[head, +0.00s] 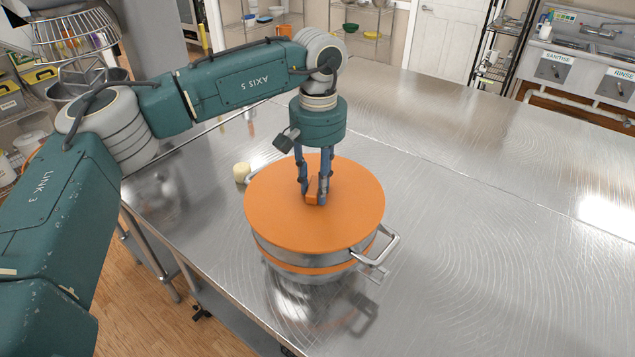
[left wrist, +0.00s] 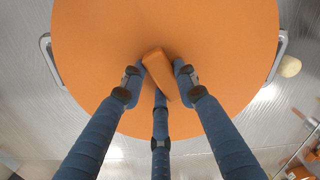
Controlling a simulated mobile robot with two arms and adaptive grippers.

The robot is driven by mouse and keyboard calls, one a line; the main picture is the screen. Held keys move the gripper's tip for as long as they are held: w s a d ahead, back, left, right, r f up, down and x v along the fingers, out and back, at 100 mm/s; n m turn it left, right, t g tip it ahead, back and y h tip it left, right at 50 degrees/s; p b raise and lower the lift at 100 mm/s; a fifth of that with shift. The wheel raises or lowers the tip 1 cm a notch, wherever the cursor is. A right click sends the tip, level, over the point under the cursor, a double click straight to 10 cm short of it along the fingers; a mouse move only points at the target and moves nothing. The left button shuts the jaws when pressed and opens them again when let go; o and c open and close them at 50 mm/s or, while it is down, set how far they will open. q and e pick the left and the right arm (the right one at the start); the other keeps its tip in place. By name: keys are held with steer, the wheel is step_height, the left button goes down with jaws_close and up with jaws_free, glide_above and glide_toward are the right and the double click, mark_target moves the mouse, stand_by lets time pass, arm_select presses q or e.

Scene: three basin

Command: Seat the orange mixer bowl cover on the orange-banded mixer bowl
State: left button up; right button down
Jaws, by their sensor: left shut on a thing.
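The orange mixer bowl cover (head: 290,215) is a flat round disc with an orange block handle (head: 312,198) in its middle. My left gripper (head: 315,188) is shut on this handle, pointing down from above. The cover lies level over the orange-banded mixer bowl (head: 302,262), a steel bowl with side handles. The cover hides the bowl's rim, and I cannot tell whether it touches the rim or hangs just above it. In the left wrist view the cover (left wrist: 100,40) fills the middle, with bowl handles showing at both sides. My right gripper is not in view.
The bowl stands on a steel table (head: 480,200), which is clear to the right and behind. A small cream-coloured object (head: 241,172) lies on the table left of the bowl. Sinks (head: 590,65) and shelves stand far behind.

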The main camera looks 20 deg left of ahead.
arm_select(q)
steer(key=shift+f, duration=0.1)
steer(key=o, duration=1.3)
